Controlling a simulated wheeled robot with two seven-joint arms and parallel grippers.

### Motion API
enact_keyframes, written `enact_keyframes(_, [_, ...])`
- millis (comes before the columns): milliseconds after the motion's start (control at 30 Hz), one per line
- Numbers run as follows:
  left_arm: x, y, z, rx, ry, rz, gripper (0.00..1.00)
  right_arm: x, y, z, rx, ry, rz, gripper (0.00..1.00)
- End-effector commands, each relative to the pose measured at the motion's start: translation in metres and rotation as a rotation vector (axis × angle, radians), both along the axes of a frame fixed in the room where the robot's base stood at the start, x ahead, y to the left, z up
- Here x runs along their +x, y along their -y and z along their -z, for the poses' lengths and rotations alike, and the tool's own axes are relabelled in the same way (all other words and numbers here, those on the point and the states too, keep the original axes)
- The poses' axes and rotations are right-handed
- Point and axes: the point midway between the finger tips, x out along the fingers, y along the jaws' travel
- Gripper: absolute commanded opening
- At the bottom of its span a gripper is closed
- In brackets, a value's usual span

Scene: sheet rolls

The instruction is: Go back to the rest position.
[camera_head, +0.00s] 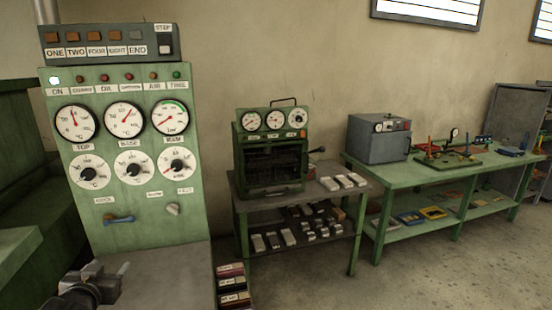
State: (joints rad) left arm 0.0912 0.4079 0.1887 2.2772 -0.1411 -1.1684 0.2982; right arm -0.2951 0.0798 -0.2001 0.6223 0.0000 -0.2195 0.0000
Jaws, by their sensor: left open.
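My left gripper (108,277) shows at the bottom left, in front of the green control panel's grey ledge (165,270). It is open, and I see nothing between its fingers. Its lower part is cut off by the picture edge. The green control panel (130,235) stands upright behind it, with dials, labelled lamps and a blue handle (118,219). A row of labelled buttons (96,37) runs along its top. My right gripper is not in view.
A small green oven (271,198) stands on a table with grey blocks (343,181). A long green bench (400,173) on the right carries a grey box (380,140). Stacked boxes (232,285) stand beside the panel. The floor (430,275) at the lower right is clear.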

Motion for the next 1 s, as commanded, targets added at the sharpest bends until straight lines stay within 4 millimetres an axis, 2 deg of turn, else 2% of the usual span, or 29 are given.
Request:
enact_keyframes(33, [-0.008, 0.01, 0.019, -0.008, -0.046, 0.011, 0.59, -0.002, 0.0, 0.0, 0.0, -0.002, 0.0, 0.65])
enact_keyframes(167, [-0.038, 0.039, 0.075, -0.025, -0.196, 0.045, 0.59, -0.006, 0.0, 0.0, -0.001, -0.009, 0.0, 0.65])
enact_keyframes(267, [-0.08, 0.069, 0.129, -0.048, -0.353, 0.082, 0.59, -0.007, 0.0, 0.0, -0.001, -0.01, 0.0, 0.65])
enact_keyframes(300, [-0.1, 0.081, 0.149, -0.059, -0.42, 0.098, 0.59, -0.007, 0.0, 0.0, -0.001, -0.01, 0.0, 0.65])
enact_keyframes(400, [-0.145, 0.107, 0.185, -0.086, -0.561, 0.133, 0.59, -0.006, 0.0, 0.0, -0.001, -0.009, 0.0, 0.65])
enact_keyframes(600, [-0.219, 0.149, 0.227, -0.133, -0.766, 0.196, 0.59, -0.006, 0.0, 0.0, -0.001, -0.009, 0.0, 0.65])
enact_keyframes(867, [-0.301, 0.19, 0.251, -0.199, -0.972, 0.262, 0.59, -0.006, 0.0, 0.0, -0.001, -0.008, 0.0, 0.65])
enact_keyframes(900, [-0.293, 0.188, 0.265, -0.193, -0.972, 0.258, 0.59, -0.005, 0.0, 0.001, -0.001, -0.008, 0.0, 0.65])
enact_keyframes(1000, [-0.285, 0.189, 0.294, -0.192, -0.981, 0.257, 0.59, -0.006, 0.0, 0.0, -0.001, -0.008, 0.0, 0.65])
